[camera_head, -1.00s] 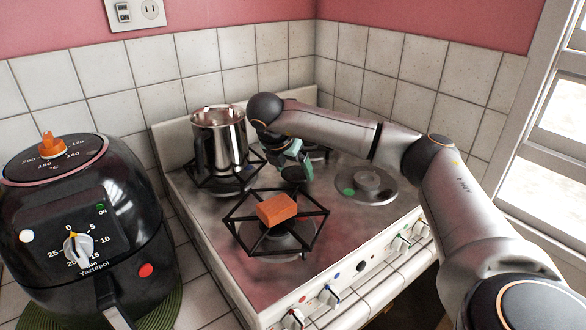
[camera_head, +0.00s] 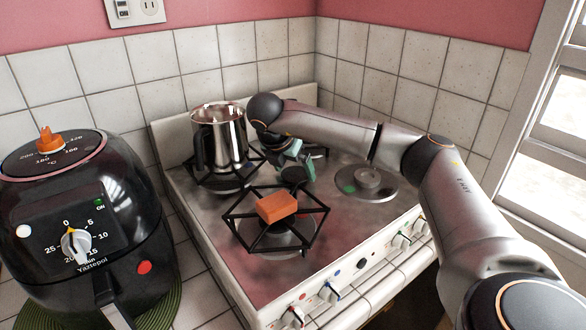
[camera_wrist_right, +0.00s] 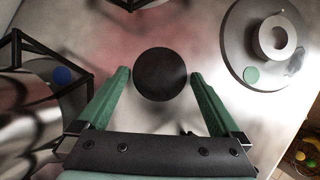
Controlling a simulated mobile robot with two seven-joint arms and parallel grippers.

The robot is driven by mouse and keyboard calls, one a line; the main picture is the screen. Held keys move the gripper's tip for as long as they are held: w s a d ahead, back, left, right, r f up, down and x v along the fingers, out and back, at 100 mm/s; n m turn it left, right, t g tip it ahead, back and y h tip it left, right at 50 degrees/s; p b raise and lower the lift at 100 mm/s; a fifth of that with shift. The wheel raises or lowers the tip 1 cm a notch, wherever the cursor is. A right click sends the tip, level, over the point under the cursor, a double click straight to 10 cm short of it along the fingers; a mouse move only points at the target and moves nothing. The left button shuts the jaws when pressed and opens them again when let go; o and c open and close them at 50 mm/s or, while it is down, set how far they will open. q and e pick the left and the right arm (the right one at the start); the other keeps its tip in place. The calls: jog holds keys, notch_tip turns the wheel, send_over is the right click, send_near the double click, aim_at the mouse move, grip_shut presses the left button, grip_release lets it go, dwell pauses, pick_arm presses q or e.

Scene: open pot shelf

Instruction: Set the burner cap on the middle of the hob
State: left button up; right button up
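The burner cap (camera_head: 295,174) is a flat black disc near the middle of the hob (camera_head: 325,207), between the burners. It appears to lie flat on the hob surface, and its underside is hidden. My right gripper (camera_head: 300,162) is over it with green fingers pointing down. In the right wrist view the cap (camera_wrist_right: 160,75) sits between the two fingertips (camera_wrist_right: 161,72), with a narrow gap on each side, so the gripper looks open around it. My left gripper is out of view.
A steel pot (camera_head: 220,138) stands on the back left burner. An orange block (camera_head: 277,207) rests on the front grate (camera_head: 315,228). A bare round burner (camera_head: 367,183) with a ring is at right. A black air fryer (camera_head: 85,225) stands left of the hob.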

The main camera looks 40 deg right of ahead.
jog(key=v, duration=0.6)
jog(key=shift+a+r+b, duration=0.25)
jog(key=shift+r+b, duration=0.1)
jog(key=shift+b, duration=0.05)
jog(key=p+v, duration=0.2)
jog(key=v, duration=0.3)
jog(key=shift+s+a+r, duration=0.15)
jog(key=shift+r, duration=0.15)
